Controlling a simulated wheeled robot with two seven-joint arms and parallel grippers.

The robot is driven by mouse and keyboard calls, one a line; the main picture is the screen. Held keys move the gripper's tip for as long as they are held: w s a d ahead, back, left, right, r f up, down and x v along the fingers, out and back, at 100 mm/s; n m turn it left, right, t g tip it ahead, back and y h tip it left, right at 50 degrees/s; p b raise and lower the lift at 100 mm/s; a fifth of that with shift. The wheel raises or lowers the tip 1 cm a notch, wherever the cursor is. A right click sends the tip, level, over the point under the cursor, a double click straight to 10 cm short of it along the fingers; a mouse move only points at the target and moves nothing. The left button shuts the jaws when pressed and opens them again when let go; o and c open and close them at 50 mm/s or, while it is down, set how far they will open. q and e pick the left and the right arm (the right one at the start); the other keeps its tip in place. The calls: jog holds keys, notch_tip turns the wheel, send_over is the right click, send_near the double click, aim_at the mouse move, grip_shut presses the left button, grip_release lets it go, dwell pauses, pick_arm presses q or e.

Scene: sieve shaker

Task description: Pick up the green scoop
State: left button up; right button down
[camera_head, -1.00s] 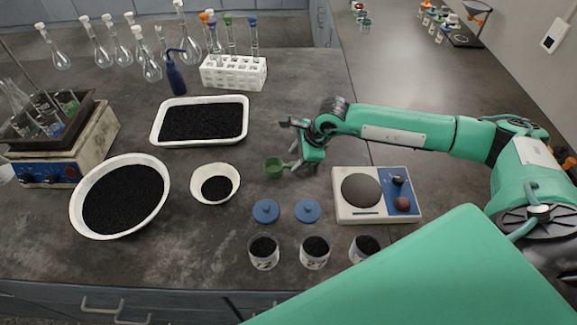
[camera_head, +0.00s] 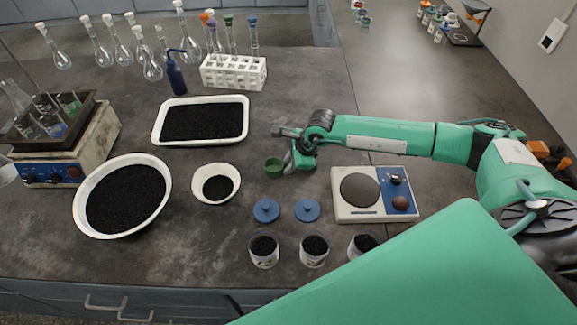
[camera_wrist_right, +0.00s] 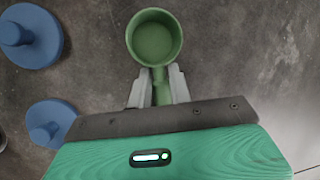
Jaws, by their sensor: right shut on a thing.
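The green scoop (camera_head: 274,167) is a small round cup with a short handle, right of the white bowl. It also shows in the right wrist view (camera_wrist_right: 154,37), with its empty cup facing the camera and its handle between the fingers. My right gripper (camera_head: 290,163) is shut on the handle; the fingers (camera_wrist_right: 158,85) press on it from both sides. Whether the scoop touches the table or is just above it I cannot tell. My left gripper is not in view.
A white bowl (camera_head: 228,190) with black grains stands left of the scoop. Two blue lids (camera_head: 266,210) (camera_head: 307,210) and several filled cups lie in front. A scale (camera_head: 347,213) stands to the right. A white tray (camera_head: 156,133) lies behind left.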

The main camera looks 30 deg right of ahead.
jog(key=shift+r, duration=0.15)
notch_tip(320, 180, up, 9)
jog(key=shift+r+b, duration=0.1)
jog(key=shift+b, duration=0.95)
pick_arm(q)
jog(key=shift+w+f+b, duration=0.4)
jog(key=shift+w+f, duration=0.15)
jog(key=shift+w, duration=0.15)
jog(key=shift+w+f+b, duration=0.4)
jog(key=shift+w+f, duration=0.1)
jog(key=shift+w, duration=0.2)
pick_arm(e)
notch_tip(320, 180, up, 10)
jog(key=shift+r, duration=0.25)
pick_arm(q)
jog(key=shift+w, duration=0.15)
pick_arm(e)
jog(key=c, duration=2.1)
grip_release()
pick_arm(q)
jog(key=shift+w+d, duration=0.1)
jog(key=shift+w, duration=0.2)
pick_arm(e)
jog(key=shift+c, duration=0.3)
